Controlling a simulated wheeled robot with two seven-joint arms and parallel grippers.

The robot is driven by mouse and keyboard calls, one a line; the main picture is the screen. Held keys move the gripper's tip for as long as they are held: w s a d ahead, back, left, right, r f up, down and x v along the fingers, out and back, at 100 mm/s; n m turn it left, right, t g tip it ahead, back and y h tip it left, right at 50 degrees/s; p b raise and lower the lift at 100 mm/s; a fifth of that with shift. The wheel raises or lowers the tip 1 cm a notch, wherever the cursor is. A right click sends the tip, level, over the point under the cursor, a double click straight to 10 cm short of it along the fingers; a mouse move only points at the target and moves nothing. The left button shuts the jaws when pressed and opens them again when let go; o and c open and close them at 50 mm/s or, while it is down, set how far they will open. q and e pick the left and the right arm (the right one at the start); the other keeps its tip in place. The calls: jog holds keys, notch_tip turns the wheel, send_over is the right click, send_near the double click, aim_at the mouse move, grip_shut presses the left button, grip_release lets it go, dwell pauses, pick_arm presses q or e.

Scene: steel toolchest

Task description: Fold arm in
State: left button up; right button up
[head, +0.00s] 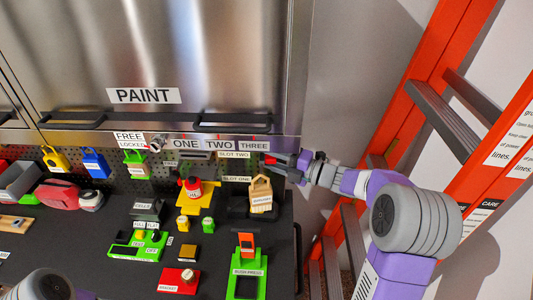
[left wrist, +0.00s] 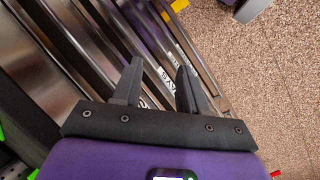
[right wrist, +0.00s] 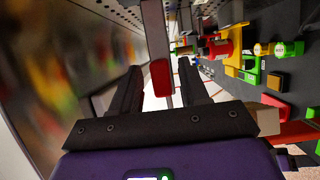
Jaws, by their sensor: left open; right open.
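My right arm reaches in from the right in the head view, stretched leftward over the chest's right end. The left gripper is outside the head view.
An orange ladder (head: 425,90) stands close to my right arm.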

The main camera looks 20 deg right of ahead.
jog(key=shift+x, duration=1.15)
jog(key=shift+d, duration=0.1)
jog(key=shift+w+f, duration=0.1)
grip_shut()
